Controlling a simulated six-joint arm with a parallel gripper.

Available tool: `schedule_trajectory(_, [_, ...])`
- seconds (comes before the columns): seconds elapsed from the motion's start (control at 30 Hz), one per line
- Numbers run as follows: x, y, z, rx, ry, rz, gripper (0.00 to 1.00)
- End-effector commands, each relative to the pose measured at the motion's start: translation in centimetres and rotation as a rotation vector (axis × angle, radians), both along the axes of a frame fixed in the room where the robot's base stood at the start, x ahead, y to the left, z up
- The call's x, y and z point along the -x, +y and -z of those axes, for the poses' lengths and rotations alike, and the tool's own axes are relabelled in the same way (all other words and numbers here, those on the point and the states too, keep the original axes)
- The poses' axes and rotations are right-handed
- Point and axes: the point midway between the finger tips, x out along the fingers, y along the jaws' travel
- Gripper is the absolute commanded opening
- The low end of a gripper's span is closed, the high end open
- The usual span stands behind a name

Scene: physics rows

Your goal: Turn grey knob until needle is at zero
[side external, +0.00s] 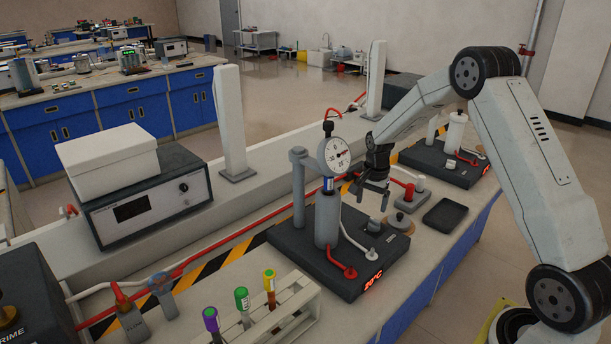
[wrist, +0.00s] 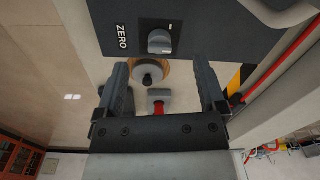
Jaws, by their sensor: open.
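The grey knob (wrist: 159,42) sits on the dark base (wrist: 205,25) beside a white ZERO label (wrist: 122,36) in the wrist view. In the side view my gripper (side external: 372,196) hangs above the base, near the knob. The round white gauge (side external: 333,155) stands on a post on the base. Its needle is too small to read exactly.
A grey disc with a black knob (wrist: 150,74) lies on the bench beside the base. A red-fitted connector (wrist: 159,97) is near it. A dark flat tray (side external: 445,214) is at the right. A grey column (side external: 298,190) and test-tube rack (side external: 280,318) stand left of my gripper.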

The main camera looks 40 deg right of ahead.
Motion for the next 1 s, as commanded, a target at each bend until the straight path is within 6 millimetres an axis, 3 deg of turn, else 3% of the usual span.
schedule_trajectory(0.1, [-0.4,-2.4,1.2,-0.009,0.014,0.115,0.90])
schedule_trajectory(0.3, [-0.5,-4.0,1.9,-0.015,0.025,0.200,0.90])
schedule_trajectory(0.67, [-0.5,-4.0,2.6,-0.016,0.026,0.203,0.90])
schedule_trajectory(1.0, [-0.5,-4.0,6.2,-0.017,0.026,0.202,0.90])
